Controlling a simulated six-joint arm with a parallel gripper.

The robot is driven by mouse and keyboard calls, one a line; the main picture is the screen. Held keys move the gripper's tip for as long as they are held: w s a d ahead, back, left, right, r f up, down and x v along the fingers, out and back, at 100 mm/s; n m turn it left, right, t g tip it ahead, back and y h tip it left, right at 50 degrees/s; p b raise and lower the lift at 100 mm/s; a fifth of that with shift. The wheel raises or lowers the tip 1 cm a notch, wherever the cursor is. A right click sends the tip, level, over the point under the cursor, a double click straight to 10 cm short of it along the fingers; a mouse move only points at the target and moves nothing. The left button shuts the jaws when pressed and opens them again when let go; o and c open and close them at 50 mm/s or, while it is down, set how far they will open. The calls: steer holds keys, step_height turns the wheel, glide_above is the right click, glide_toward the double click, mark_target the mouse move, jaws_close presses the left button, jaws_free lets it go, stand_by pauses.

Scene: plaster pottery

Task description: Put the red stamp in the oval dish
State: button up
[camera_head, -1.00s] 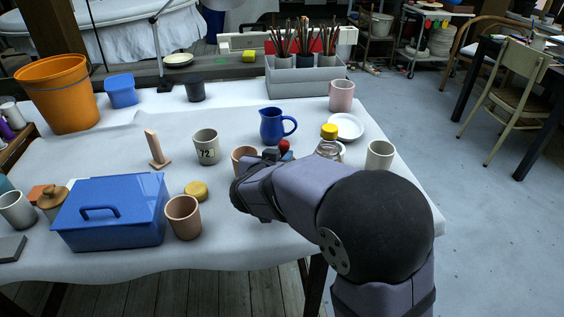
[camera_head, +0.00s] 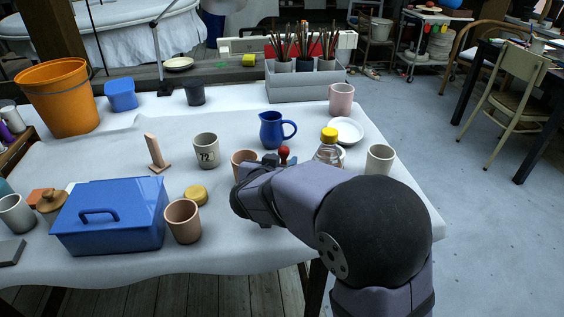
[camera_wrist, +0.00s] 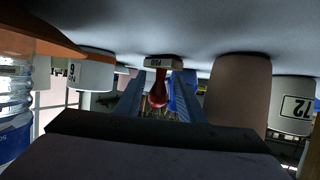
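The red stamp (camera_head: 284,155) stands on the table just beyond my wrist; its red knob shows and its lower part is hidden by my arm. In the wrist view, which is upside down, the stamp (camera_wrist: 157,88) has a red handle and a pale lettered base on the table. My gripper (camera_wrist: 164,84) is open, its two blue-grey fingers on either side of the stamp in the picture; I see no contact. A white shallow dish (camera_head: 345,129), seemingly the oval dish, lies at the right rear, beyond the clear bottle, and looks empty.
A tan cup (camera_head: 243,160) stands close to the left of the stamp. A clear bottle with yellow cap (camera_head: 328,150) is to its right, a blue jug (camera_head: 272,130) behind. A pale cup (camera_head: 379,159) and pink mug (camera_head: 341,99) stand near the dish.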

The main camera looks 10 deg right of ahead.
mark_target(283, 154)
steer(key=p+v, duration=0.3)
steer(key=v, duration=0.8)
steer(key=shift+s+a+r, duration=0.1)
steer(key=shift+s+r, duration=0.05)
steer(key=shift+s, duration=0.2)
steer(key=shift+o, duration=1.3)
steer(key=shift+s, duration=0.1)
steer(key=w+d+n+p, duration=0.1)
steer(key=w, duration=0.1)
steer(key=w+d+n+t+p, duration=0.1)
steer(key=w+p, duration=0.1)
steer(key=shift+d+n+t, duration=0.2)
steer(key=shift+n+t, duration=0.1)
steer(key=shift+n, duration=0.1)
steer(key=shift+w+d+f+n+t+p, duration=0.15)
steer(key=shift+w+f+n+t+p, duration=0.2)
steer(key=shift+w+f+n, duration=0.35)
steer(key=shift+b+x, duration=0.3)
steer(key=shift+x, duration=3.35)
steer(key=shift+s+f, duration=0.1)
jaws_close()
